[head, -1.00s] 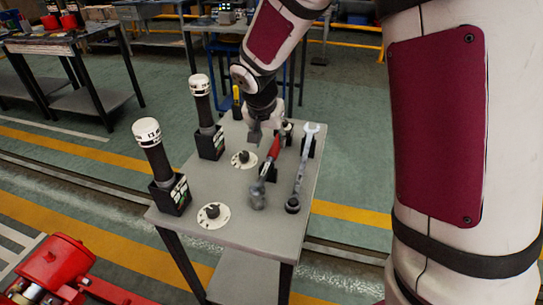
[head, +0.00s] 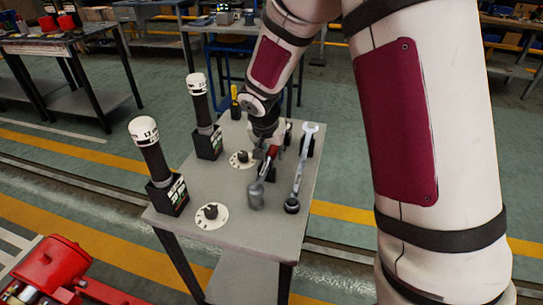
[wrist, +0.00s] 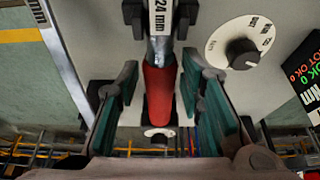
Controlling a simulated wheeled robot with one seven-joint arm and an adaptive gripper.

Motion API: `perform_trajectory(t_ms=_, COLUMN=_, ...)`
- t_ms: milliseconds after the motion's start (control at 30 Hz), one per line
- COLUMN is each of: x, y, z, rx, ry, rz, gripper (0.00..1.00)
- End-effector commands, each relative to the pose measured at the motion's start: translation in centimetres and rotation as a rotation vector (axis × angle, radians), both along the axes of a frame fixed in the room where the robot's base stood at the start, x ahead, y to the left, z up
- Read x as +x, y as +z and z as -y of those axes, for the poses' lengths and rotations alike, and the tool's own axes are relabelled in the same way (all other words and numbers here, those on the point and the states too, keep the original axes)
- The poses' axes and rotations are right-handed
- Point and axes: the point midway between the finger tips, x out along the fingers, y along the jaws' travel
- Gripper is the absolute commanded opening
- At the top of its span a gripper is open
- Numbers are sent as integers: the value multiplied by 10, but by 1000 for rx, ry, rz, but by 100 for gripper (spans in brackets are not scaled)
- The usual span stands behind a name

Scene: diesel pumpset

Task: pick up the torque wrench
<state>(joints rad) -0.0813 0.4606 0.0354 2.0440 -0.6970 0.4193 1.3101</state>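The torque wrench, which I take to be the red-handled tool (head: 256,194), lies along the grey table with its metal head toward the front. In the wrist view its red handle (wrist: 160,88) runs between my two fingers, with a metal shaft and a "24 mm" label above it. My gripper (wrist: 158,98) is open, one finger on each side of the handle, with gaps visible on both sides. In the head view my gripper (head: 267,147) is over the handle and hides part of it.
A steel spanner (head: 301,170) lies close to the right of the tool. Two white-capped black cylinders (head: 155,165) stand on blocks at left. Two dials (head: 212,213) are on the table (head: 232,230). A yellow-handled tool (head: 235,100) is at the back.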

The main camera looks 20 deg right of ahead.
Motion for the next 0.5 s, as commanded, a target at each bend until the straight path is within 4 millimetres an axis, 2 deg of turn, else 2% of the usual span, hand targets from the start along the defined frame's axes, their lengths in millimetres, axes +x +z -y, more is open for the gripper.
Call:
perform_trajectory(t_ms=33, x=0, y=0, z=0, rx=0, ry=0, rz=0, gripper=16)
perform_trajectory(t_ms=100, x=0, y=0, z=0, rx=0, ry=0, rz=0, gripper=0)
perform_trajectory(t_ms=500, x=1, y=4, z=0, rx=0, ry=0, rz=4, gripper=0)
